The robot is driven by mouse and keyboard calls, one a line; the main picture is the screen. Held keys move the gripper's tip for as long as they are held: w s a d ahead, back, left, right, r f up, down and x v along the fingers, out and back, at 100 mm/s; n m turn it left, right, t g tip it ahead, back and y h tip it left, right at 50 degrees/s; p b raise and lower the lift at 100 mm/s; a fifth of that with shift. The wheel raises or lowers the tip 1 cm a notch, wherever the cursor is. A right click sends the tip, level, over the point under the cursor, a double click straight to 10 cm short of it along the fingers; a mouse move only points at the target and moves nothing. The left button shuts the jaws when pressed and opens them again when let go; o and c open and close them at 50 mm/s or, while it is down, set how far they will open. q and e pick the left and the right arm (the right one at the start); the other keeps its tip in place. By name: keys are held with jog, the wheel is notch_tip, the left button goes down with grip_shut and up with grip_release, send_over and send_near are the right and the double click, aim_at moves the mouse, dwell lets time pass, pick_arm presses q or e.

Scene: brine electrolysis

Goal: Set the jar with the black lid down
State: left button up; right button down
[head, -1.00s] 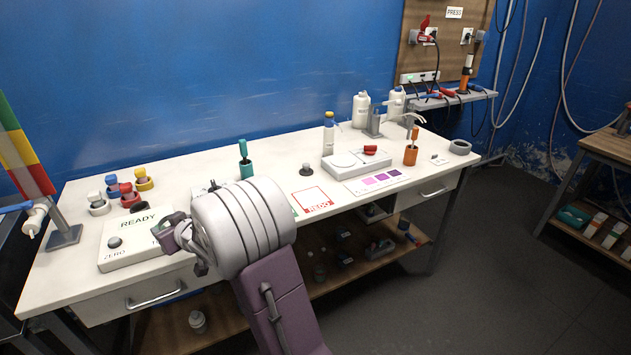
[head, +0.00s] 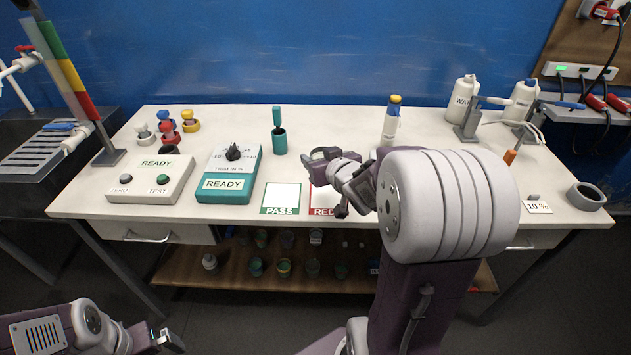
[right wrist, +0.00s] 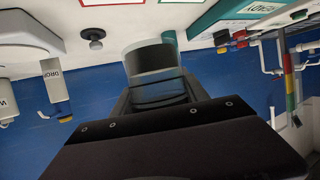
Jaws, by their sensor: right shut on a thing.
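My right gripper (head: 328,158) is above the front middle of the white bench, near the PASS card (head: 283,198) and the partly covered REDO card (head: 322,202). In the right wrist view it is shut on the jar (right wrist: 148,58), a short cylinder with a pale, clear-looking part and a dark part between the fingers. That view is upside down, and the jar looks held clear of the bench. In the head view the jar is mostly hidden by the gripper. My left gripper (head: 168,341) is low at the bottom left, away from the bench; its jaw gap is unclear.
A teal READY box with a dial (head: 228,172) and a white READY box (head: 150,180) stand left of the cards. Small coloured-top bottles (head: 168,130), a teal holder (head: 279,140) and a dropper bottle (head: 391,122) stand behind. Grey tape (head: 586,196) lies far right.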

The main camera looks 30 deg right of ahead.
jog(key=x, duration=0.4)
jog(key=f+b+x, duration=0.1)
jog(key=x, duration=0.3)
jog(key=f+b+x, duration=0.1)
jog(key=x, duration=0.3)
jog(key=shift+s+a, duration=0.25)
jog(key=shift+s, duration=0.05)
jog(key=shift+w+f, duration=0.15)
jog(key=shift+w, duration=0.15)
notch_tip(320, 180, down, 4)
jog(key=shift+f+b, duration=0.1)
jog(key=shift+b, duration=0.55)
jog(key=shift+f, duration=0.1)
jog(key=c, duration=0.6)
grip_release()
